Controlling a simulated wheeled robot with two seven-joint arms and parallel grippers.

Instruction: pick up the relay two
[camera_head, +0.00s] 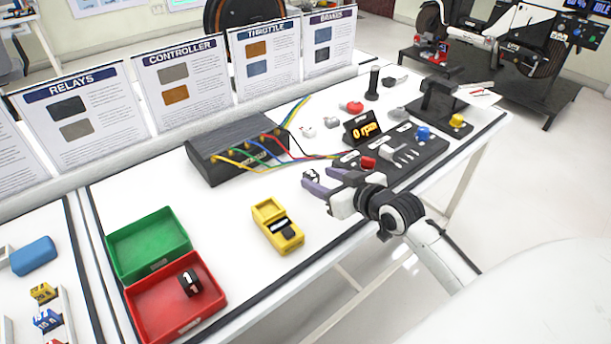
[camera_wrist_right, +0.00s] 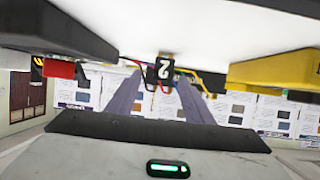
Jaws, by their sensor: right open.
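Relay two (camera_wrist_right: 163,70) is a small dark block with a white 2 on its face, seen in the right wrist view between the tips of my right gripper (camera_wrist_right: 160,80). That view appears upside down, with the white table top along its upper edge. In the head view, relay two (camera_head: 312,176) is a small dark shape, partly hidden by the fingers of my right gripper (camera_head: 313,183). The gripper is open around it, with gaps at the fingers in the wrist view. Relay one (camera_head: 191,282), black with a white 1, lies in the red bin (camera_head: 150,312). My left gripper is out of view.
A green bin (camera_head: 150,238) adjoins the red one. A black controller box (camera_head: 225,145) with colored wires stands behind. A dark board with components (camera_head: 420,150) lies to the right. Info panels (camera_head: 190,85) line the back.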

